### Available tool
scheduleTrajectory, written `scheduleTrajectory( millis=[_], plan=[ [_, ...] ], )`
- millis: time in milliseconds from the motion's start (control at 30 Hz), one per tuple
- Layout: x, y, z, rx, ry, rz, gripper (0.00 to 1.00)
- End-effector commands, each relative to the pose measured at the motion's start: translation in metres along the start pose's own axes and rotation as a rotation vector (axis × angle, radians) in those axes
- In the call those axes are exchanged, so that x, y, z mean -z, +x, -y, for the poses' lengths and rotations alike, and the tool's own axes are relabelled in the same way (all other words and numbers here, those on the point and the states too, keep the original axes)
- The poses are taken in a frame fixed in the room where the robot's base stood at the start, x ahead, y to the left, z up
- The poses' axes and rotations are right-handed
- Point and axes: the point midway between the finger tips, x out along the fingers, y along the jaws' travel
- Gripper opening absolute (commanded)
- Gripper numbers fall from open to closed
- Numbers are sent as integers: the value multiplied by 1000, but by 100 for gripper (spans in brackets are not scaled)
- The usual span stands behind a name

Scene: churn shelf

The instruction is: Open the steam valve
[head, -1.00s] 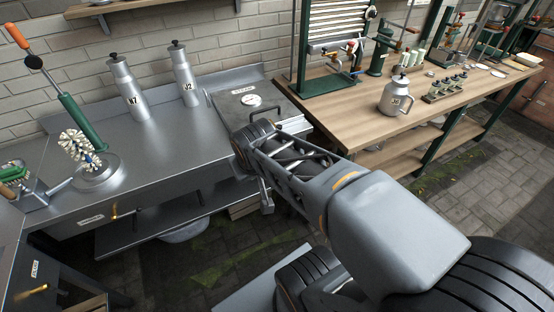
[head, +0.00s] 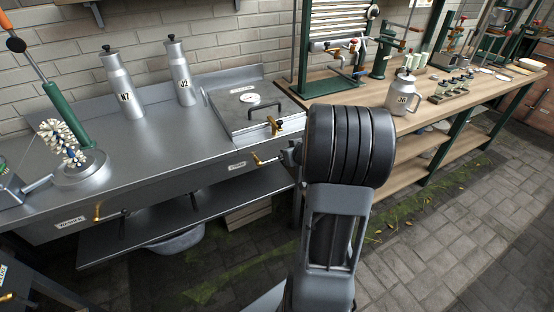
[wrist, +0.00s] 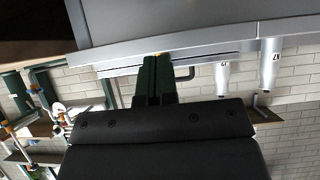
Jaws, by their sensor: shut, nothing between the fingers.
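A steel box with a lid, a round dial and a dark bar handle (head: 243,118) stands at the right end of the steel counter. A brass valve with a dark knob (head: 275,125) sits at its front right corner. A brass lever (head: 257,158) sticks out of the counter front below, beside a small label I cannot read. I cannot tell which of these is the steam valve. My gripper (head: 287,157) is just right of the brass lever, largely hidden behind my wrist; contact is unclear. In the wrist view my gripper's dark fingers (wrist: 152,82) are together and empty.
Milk cans N7 (head: 122,87) and J2 (head: 181,75) stand on the counter. Another brass lever (head: 97,212) is at the counter front left. A wooden bench with a metal jug (head: 403,94) is to the right. A lower shelf (head: 150,230) runs under the counter.

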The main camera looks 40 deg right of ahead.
Motion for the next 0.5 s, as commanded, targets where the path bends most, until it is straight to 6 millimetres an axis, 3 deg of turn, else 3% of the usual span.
scheduleTrajectory(
  millis=[267, 500],
  plan=[
    [-1, 7, 0, 0, -1, 1, 0],
    [-3, 46, 1, 1, -2, 1, 0]
  ],
)
